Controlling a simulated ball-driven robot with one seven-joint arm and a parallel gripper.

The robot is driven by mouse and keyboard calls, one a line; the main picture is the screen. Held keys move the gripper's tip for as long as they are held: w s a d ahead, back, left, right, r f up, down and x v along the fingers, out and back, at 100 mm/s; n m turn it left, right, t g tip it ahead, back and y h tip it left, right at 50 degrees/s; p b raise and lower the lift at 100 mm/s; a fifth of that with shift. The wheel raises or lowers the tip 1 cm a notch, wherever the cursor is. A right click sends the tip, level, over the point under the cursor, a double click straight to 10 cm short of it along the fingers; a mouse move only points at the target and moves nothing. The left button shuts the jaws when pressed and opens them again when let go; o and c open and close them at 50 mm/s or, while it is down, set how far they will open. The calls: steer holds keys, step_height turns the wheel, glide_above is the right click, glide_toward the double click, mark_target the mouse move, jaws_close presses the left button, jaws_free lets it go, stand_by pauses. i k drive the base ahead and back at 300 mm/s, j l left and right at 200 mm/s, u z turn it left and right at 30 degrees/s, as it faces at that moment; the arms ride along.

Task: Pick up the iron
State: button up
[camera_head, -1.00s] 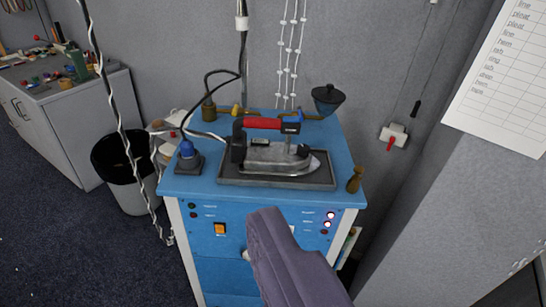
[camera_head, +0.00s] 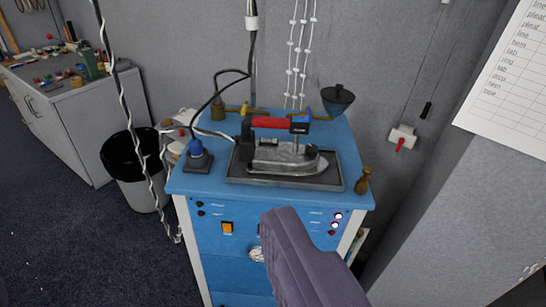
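The iron (camera_head: 284,158) has a grey metal body and a red handle (camera_head: 270,123) with black ends. It lies flat on a dark tray (camera_head: 240,180) on top of a blue cabinet (camera_head: 355,198), its tip pointing right. My gripper (camera_head: 283,215) shows as a mauve-grey shape at the bottom centre, in front of the cabinet. It overlaps the cabinet's front in the picture, below the iron and apart from it. Its fingers cannot be told apart, so I cannot see whether it is open.
A dark funnel (camera_head: 337,98) is behind. Cords hang at the left. A black-lined bin (camera_head: 130,165) stands left, and a grey panel (camera_head: 445,190) closes the right.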

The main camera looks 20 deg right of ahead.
mark_target(271, 158)
steer(key=u, duration=3.45)
steer(key=z, duration=3.9)
steer(key=i, duration=1.85)
